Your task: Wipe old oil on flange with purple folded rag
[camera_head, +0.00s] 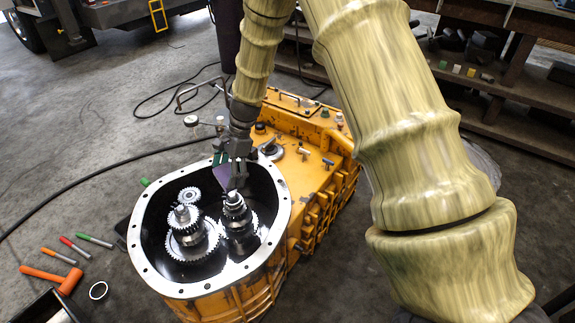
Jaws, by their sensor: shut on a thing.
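The flange (139,253) is the bright metal ring with bolt holes around the open mouth of the orange transmission housing (318,170). My gripper (229,172) hangs over the far side of the opening, pointing down. Old oil on the flange is too small to make out.
Gears on shafts (186,225) stand inside the opening, close below my gripper. A black cable (90,178) crosses the floor. Wooden shelves (500,95) stand at back right.

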